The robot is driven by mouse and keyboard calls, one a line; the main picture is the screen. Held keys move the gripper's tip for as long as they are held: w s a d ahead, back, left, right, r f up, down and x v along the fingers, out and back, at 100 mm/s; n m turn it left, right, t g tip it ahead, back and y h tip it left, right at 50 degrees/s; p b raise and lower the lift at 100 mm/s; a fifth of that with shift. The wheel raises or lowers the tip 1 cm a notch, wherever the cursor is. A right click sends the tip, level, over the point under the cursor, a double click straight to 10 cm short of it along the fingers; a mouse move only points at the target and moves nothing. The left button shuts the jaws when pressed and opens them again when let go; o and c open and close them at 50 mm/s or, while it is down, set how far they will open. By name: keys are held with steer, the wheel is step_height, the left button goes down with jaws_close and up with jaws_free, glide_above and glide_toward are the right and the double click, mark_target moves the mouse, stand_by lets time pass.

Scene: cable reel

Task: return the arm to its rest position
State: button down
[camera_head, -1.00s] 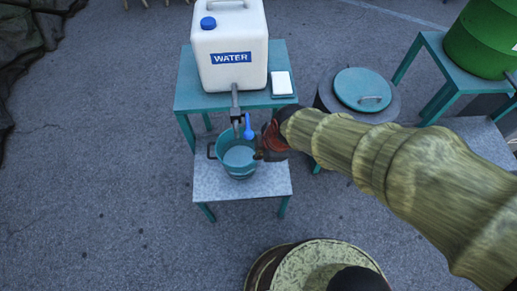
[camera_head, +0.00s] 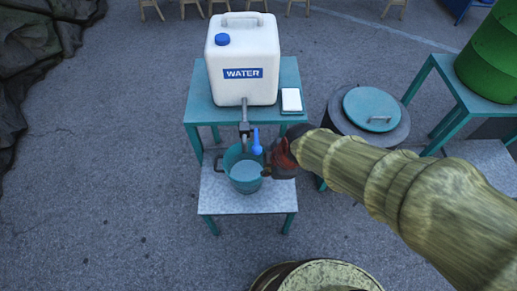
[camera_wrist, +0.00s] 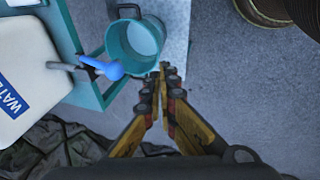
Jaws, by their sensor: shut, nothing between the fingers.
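My arm reaches in from the right in the head view, and my gripper (camera_head: 268,167) is at the right side of the teal bucket, near the blue tap lever. In the wrist view my gripper (camera_wrist: 163,72) has its fingertips together, with nothing between them, close to the bucket's rim. The teal bucket (camera_head: 229,177) stands upright on a low grey-topped stand and holds pale liquid; it also shows in the wrist view (camera_wrist: 117,45). The blue lever (camera_head: 256,143) is on the tap of the white water container (camera_head: 240,55), and in the wrist view (camera_wrist: 114,70) it appears apart from my fingers.
The water container stands on a teal table (camera_head: 197,100) with a small white box (camera_head: 291,100). A lidded bin (camera_head: 372,108) stands below my arm's far side. A green barrel (camera_head: 490,60) is on another table at right. Open pavement lies at left.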

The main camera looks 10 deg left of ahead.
steer(key=s+d+r+m+t+h, duration=0.1)
steer(key=s+d+r+m, duration=0.3)
steer(key=d+r+m, duration=0.5)
steer(key=s+d+r+m+t+h, duration=0.1)
steer(key=s+d+r+m+h, duration=0.1)
steer(key=d+r+m, duration=0.7)
steer(key=s+d+m, duration=0.1)
steer(key=d+m, duration=0.2)
steer(key=d, duration=0.3)
steer(key=shift+s+t, duration=0.35)
steer(key=shift+t, duration=0.05)
steer(key=shift+d, duration=0.2)
